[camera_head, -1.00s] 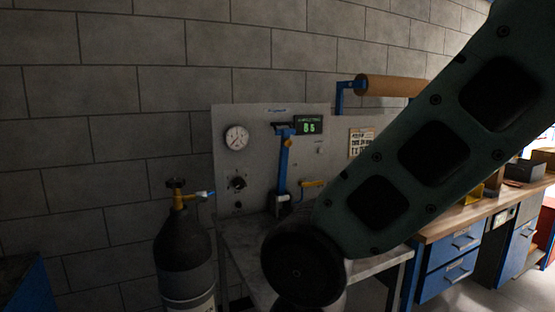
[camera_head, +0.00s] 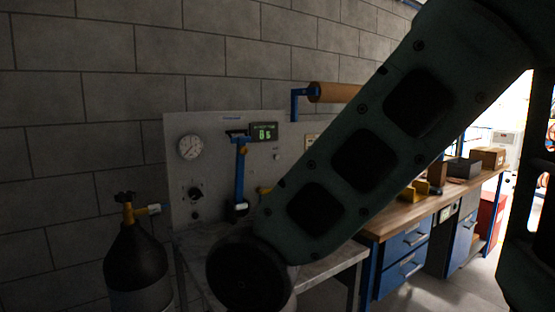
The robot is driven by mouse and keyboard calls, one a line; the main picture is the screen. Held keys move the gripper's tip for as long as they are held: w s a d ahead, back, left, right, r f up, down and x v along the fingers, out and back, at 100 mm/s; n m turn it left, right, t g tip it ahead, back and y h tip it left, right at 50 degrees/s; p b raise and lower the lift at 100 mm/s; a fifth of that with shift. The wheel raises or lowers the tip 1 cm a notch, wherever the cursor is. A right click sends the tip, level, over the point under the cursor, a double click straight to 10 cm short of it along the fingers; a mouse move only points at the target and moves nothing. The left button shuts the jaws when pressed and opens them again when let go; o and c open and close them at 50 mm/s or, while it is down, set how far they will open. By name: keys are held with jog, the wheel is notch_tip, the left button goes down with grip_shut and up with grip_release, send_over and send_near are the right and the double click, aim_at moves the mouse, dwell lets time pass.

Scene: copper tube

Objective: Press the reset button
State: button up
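A grey upright panel (camera_head: 215,160) stands at the back of a small bench. It carries a round white gauge (camera_head: 190,147), a green digital display (camera_head: 264,132) that seems to read 85, a dark knob (camera_head: 195,192) and a blue upright lever (camera_head: 240,175). A small light fitting (camera_head: 277,155) sits below the display; I cannot tell whether it is the reset button. No part is clearly readable as the reset button. My arm crosses the view in front of the bench and hides the panel's lower right. My gripper is not in view.
A dark gas cylinder (camera_head: 136,262) with a brass and blue valve stands left of the grey bench (camera_head: 215,240). A brown roll (camera_head: 333,92) is on a blue bracket. A wooden-topped workbench (camera_head: 400,222) with blue drawers and boxes stands on the right.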

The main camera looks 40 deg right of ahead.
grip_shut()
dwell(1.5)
